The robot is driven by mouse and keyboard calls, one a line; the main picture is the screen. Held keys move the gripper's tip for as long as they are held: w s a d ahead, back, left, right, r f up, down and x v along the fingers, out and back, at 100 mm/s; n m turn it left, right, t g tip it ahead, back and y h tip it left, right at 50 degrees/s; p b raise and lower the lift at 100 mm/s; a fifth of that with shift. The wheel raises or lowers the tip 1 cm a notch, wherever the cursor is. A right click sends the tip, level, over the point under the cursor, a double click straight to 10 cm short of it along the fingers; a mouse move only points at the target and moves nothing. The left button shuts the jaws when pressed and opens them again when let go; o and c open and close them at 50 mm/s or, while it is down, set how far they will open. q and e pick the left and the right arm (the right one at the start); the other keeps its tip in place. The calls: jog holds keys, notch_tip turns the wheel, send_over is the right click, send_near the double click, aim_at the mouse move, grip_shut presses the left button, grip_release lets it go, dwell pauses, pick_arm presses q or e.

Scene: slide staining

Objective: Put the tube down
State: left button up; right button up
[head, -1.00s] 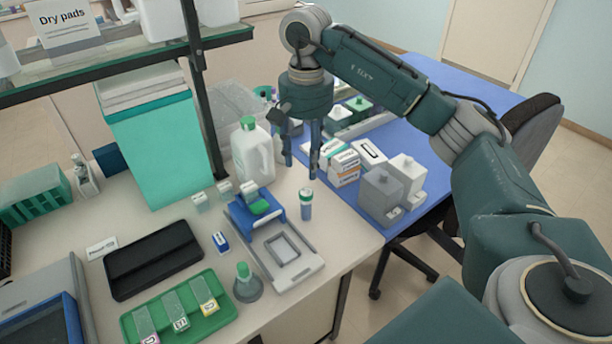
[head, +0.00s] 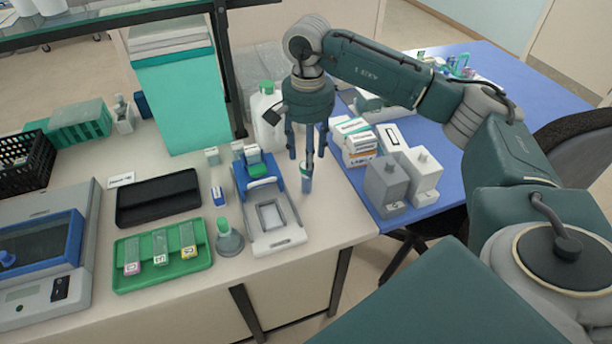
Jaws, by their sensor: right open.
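A small tube (head: 306,182) with a blue body and a pale cap stands upright on the bench, just right of the blue and white slide device (head: 282,236). My right gripper (head: 307,157) points down in the head view with its fingers apart. One finger overlaps the tube's top in the picture, so the cap is partly hidden. I cannot tell whether that finger touches the tube. Nothing shows held between the fingers. My left gripper is not in view.
A white jug (head: 266,112) stands behind the gripper. Small boxes (head: 357,142) and grey and white containers (head: 386,184) stand to the right, on a blue surface (head: 460,128). A green slide tray (head: 165,280) lies at left. Bare bench (head: 340,222) lies right of the tube.

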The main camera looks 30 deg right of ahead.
aim_at(307, 179)
jog(key=shift+w+f, duration=0.1)
jog(key=shift+f, duration=0.8)
jog(key=shift+f+p, duration=0.25)
jog(key=shift+p, duration=0.05)
jog(key=f+p, duration=0.2)
jog(key=f, duration=0.2)
jog(key=shift+a+f, duration=0.15)
jog(key=shift+a, duration=0.05)
jog(key=shift+f, duration=0.25)
jog(key=shift+c, duration=1)
jog(key=c, duration=0.5)
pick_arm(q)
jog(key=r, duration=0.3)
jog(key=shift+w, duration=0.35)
pick_arm(e)
grip_shut()
